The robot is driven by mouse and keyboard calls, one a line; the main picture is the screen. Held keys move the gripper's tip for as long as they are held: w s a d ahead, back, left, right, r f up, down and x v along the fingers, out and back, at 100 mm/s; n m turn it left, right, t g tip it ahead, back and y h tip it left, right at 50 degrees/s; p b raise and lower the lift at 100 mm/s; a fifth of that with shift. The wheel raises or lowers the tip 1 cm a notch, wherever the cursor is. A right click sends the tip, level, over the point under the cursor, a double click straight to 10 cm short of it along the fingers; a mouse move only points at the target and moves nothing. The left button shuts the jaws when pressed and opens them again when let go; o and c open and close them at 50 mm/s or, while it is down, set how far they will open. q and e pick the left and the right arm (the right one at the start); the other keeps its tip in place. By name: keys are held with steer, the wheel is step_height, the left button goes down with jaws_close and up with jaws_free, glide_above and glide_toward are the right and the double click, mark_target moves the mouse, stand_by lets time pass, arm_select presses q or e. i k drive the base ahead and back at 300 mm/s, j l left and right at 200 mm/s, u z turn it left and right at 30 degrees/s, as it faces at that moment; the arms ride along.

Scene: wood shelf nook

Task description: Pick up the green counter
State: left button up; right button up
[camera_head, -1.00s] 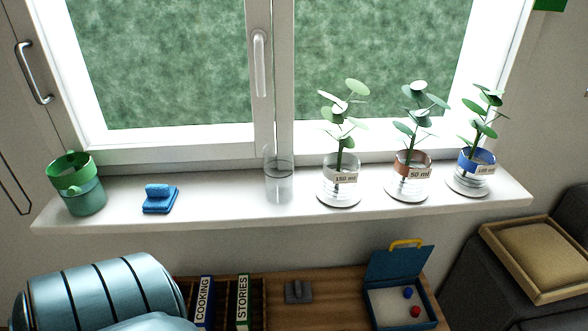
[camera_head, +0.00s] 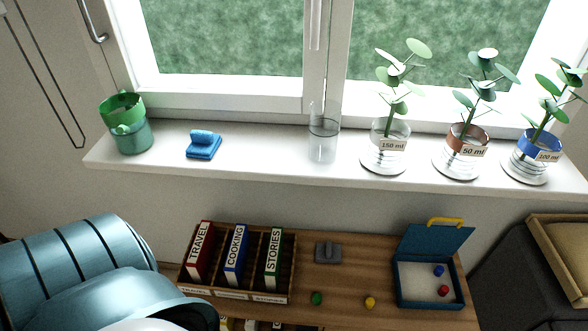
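The green counter (camera_head: 317,298) is a small green piece lying on the wooden shelf top, just right of the book rack. A similar yellow counter (camera_head: 370,302) lies to its right. A blue counter (camera_head: 438,270) and a red counter (camera_head: 443,290) are inside the open blue box (camera_head: 400,292). Neither of my grippers shows in the view. A large teal part of my own body fills the lower left.
The book rack (camera_head: 283,298) holds travel, cooking and stories books. A grey object (camera_head: 328,252) sits behind the green counter. The white windowsill (camera_head: 262,165) above carries a green watering can (camera_head: 130,135), a blue cloth (camera_head: 203,146), a clear glass (camera_head: 323,140) and several plants in jars.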

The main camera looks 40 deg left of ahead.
mark_target(317, 299)
steer(key=i+l+u, duration=0.15)
steer(key=u, duration=1)
steer(key=l+u, duration=0.4)
steer(key=l, duration=0.5)
